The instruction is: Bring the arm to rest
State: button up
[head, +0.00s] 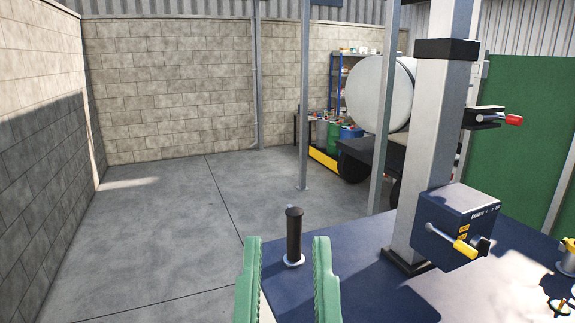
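My gripper (287,241) shows at the bottom centre as two green fingers with ridged inner faces. The fingers are wide apart, and nothing is seen held between them. A black upright handle (294,232) on a round pale base shows in the gap between the fingertips. It stands on the dark blue deck (345,271); I see no finger touching it. I cannot tell how far the fingertips are from it. The rest of my arm is out of view.
A grey post (432,150) carries a dark blue box (459,226) with a yellow-gripped crank and, higher up, a red-tipped lever (495,118). A green panel (518,140) stands at right. A pale tank (377,93) is behind. The concrete floor (150,245) at left is clear.

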notch_tip(320, 180, up, 34)
jog(key=p, duration=3)
jog(key=shift+a+f+p, duration=0.2)
jog(key=shift+f+p, duration=0.05)
jog(key=shift+p, duration=0.15)
